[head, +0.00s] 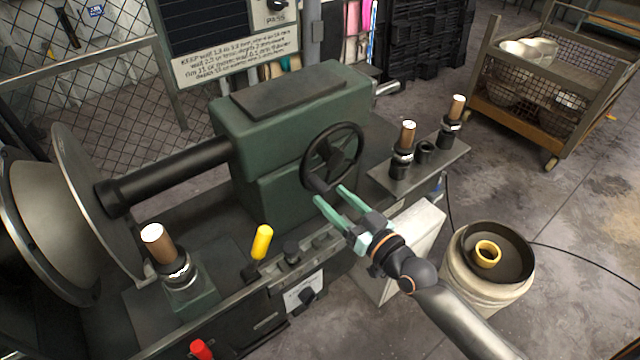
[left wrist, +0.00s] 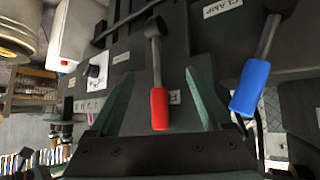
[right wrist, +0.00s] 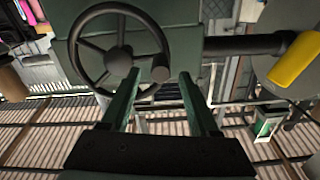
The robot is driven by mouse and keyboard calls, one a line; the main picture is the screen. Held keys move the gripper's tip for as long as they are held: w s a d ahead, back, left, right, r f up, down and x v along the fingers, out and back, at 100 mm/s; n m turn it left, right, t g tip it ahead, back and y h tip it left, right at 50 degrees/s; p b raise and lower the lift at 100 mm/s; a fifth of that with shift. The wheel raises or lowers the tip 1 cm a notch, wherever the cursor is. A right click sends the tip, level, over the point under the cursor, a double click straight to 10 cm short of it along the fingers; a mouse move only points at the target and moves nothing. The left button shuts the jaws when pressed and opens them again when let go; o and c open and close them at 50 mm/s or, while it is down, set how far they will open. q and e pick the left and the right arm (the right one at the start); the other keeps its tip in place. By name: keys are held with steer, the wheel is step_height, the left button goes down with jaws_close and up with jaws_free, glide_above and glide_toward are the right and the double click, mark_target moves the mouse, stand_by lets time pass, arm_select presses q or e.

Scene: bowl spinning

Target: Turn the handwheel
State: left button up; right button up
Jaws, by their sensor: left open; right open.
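The black handwheel (head: 335,160) is on the end of the green machine housing (head: 285,135). It also shows in the right wrist view (right wrist: 118,61), with a round handle knob (right wrist: 160,69) at its rim. My right gripper (head: 328,193) is open at the wheel's lower edge. In the right wrist view, the knob appears between its fingertips (right wrist: 160,73); contact cannot be told. My left gripper (left wrist: 160,74) is open in the left wrist view, with a red-handled lever (left wrist: 159,108) appearing between its fingers. It is outside the head view.
A blue-handled lever (left wrist: 250,88) is beside the red one. A yellow handle (head: 262,242) stands at the machine's front. A tool plate (head: 420,172) with wooden-handled tools is right of the wheel. A drum (head: 490,290) and a wheeled cart (head: 545,125) are further right.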

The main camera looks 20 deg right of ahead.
mark_target(320, 186)
steer(key=shift+x, duration=2.65)
steer(key=shift+s, duration=0.1)
steer(key=shift+c, duration=0.2)
jaws_close()
